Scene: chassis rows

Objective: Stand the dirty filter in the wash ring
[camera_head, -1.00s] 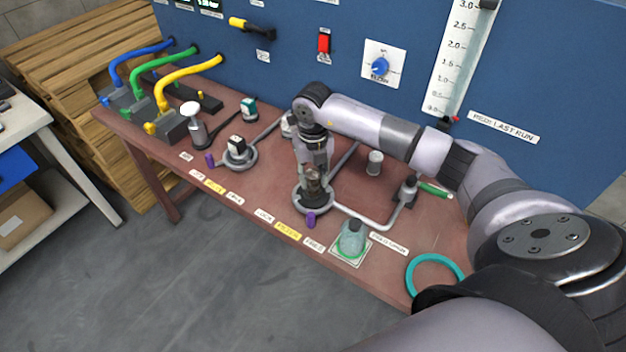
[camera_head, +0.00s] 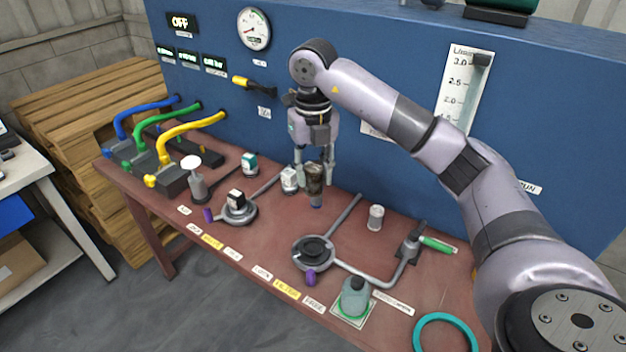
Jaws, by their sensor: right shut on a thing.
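My right gripper (camera_head: 315,168) is shut on the dirty filter (camera_head: 315,180), a dark brown, upright cylinder with a bluish lower tip. It holds the filter in the air above the bench, behind the round grey socket (camera_head: 313,252). The socket shows a dark, open top and a purple tab at its front. A flat teal ring (camera_head: 446,333), apparently the wash ring, lies at the bench's front right. It looks empty, and its lower edge is cut off by the frame. My left gripper is not in view.
A grey-teal capped piece (camera_head: 354,297) stands on a marked pad beside the ring. A second socket (camera_head: 239,208) holds a white-topped part. The blue panel (camera_head: 390,60) rises behind.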

